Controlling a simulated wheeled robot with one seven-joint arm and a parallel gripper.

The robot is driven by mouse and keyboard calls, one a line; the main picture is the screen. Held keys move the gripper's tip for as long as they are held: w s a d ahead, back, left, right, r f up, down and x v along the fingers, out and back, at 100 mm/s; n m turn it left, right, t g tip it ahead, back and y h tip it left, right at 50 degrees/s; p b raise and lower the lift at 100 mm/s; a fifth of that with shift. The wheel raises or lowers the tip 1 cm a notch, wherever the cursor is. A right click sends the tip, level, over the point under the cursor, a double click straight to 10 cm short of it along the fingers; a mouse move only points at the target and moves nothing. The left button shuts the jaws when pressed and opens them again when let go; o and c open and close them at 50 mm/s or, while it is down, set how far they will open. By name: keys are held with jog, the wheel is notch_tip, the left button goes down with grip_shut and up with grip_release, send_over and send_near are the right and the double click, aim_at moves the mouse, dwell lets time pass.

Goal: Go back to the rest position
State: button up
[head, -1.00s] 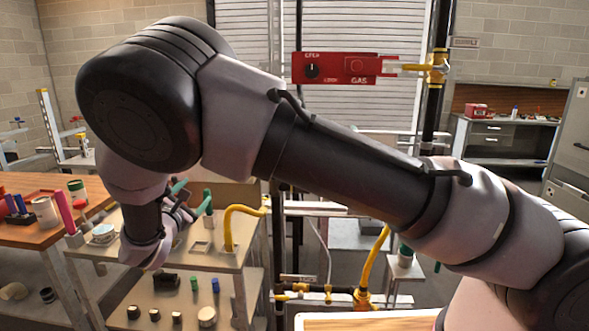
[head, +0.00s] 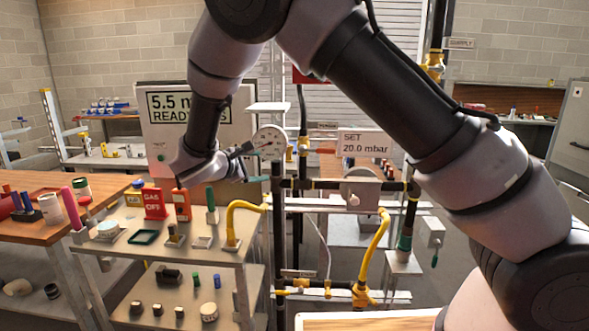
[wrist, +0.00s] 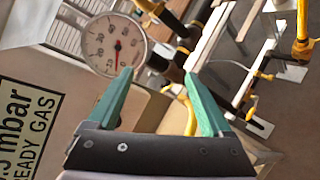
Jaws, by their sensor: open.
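My gripper (wrist: 160,82) shows in the wrist view with its two green fingers spread apart and nothing between them. A round pressure gauge (wrist: 114,45) lies just beyond the left fingertip; I cannot tell whether they touch. In the head view my gripper (head: 252,164) is small and partly hidden by my wrist, beside the same gauge (head: 269,143) on the dark pipework. My arm is raised across the upper middle of the head view.
A white panel reading 5.5 m (head: 150,140) stands behind my wrist. A sign reading SET 20.0 mbar (head: 365,143) is right of the gauge. A bench (head: 215,255) with red GAS OFF tag (head: 154,203) is below left.

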jog(key=s+d+r+m+g+y, duration=0.1)
jog(key=s+d+r+m+g, duration=0.2)
jog(key=d, duration=0.6)
jog(key=d+r+m+g, duration=0.3)
jog(key=d+m, duration=0.2)
jog(key=d, duration=0.3)
jog(key=s+d+r+m+g+y, duration=0.1)
jog(key=s+d+r+m+g, duration=0.2)
jog(key=d, duration=0.6)
jog(key=s+d+r+m+t+y, duration=0.1)
jog(key=s+d+r+m+y, duration=0.2)
jog(key=s, duration=0.5)
jog(key=s+d+r+m+t+y, duration=0.2)
jog(key=s+d+r+m+y, duration=0.2)
jog(key=s+m, duration=0.5)
notch_tip(320, 180, up, 4)
jog(key=shift+s+d+f+t, duration=0.25)
jog(key=shift+s+d+t, duration=0.05)
jog(key=shift+d, duration=0.8)
